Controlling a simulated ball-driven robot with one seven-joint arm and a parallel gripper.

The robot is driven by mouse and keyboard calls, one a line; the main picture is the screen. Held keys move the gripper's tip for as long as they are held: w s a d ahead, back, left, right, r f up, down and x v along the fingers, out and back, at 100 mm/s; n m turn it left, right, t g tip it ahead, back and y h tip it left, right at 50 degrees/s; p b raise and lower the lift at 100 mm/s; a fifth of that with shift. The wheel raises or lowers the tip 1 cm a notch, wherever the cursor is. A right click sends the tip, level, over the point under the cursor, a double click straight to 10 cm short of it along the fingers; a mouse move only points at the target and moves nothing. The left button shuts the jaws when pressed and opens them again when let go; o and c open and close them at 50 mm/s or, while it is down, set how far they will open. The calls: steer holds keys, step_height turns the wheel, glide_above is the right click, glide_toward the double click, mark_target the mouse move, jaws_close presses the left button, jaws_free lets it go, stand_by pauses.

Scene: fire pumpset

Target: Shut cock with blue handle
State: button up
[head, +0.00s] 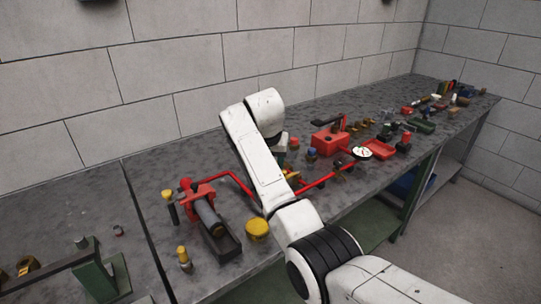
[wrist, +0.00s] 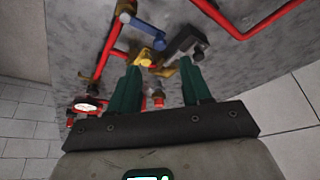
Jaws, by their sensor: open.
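In the wrist view a blue handle (wrist: 143,33) sits at the upper left, slanting along red pipework. A yellow fitting (wrist: 147,57) lies just below it, close to the fingertips. My gripper (wrist: 161,66) has two green fingers spread apart, with nothing clearly held between them. The blue handle is beyond the fingertips and apart from them. A black lever (wrist: 183,45) lies to its right, close to the right fingertip. In the head view my own arm covers the middle of the pipework, and I cannot make out the blue handle or the fingertips there.
A grey workbench (head: 140,205) runs along a block wall. A yellow cap (head: 257,229) and a black-and-red vice-like tool (head: 212,220) are nearer. A red pipe (wrist: 245,22) bends at the upper right.

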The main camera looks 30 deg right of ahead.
steer(key=v, duration=0.3)
steer(key=shift+r, duration=0.1)
stand_by(0.6)
